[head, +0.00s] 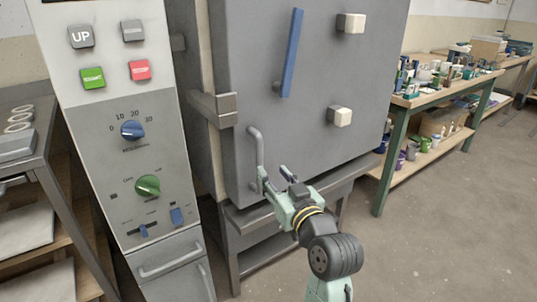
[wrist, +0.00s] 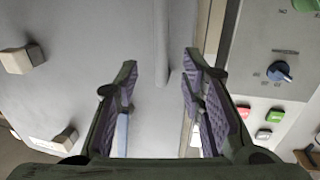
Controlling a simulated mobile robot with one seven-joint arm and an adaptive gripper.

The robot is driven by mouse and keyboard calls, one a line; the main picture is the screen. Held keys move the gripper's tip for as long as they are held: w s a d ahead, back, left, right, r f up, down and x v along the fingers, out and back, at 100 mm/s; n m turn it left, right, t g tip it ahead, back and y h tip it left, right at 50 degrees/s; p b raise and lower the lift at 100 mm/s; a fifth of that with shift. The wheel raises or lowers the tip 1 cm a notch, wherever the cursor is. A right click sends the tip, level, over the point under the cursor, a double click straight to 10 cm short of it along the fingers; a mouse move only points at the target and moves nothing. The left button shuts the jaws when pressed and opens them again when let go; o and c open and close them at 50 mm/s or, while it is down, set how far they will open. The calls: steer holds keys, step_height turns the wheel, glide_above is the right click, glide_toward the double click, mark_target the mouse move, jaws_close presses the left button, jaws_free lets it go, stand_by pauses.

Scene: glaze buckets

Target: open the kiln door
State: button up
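The kiln door (head: 325,85) is a large grey panel that looks shut against the kiln body. A grey bar handle (head: 256,155) stands upright on its lower left part; it also shows in the wrist view (wrist: 162,40). My gripper (head: 274,174) is open at the lower end of this handle. In the wrist view my gripper (wrist: 160,62) has its two fingers apart, with the bar showing in the gap between the tips, touching neither. How deep the bar sits between them I cannot tell. A long blue lever (head: 291,52) is higher on the door.
The control panel (head: 115,120) with buttons and dials stands left of the kiln. A grey latch block (head: 214,107) sits at the door's left edge. Two pale blocks (head: 350,23) stick out from the door. A workbench (head: 440,88) stands at right; floor between is clear.

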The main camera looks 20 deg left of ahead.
mark_target(261, 158)
steer(key=p+x, duration=0.1)
steer(key=x, duration=0.8)
steer(key=shift+w+a+r+p, duration=0.1)
steer(key=shift+w+a+p, duration=0.1)
steer(key=shift+a+p, duration=0.15)
steer(key=shift+c, duration=0.5)
jaws_close()
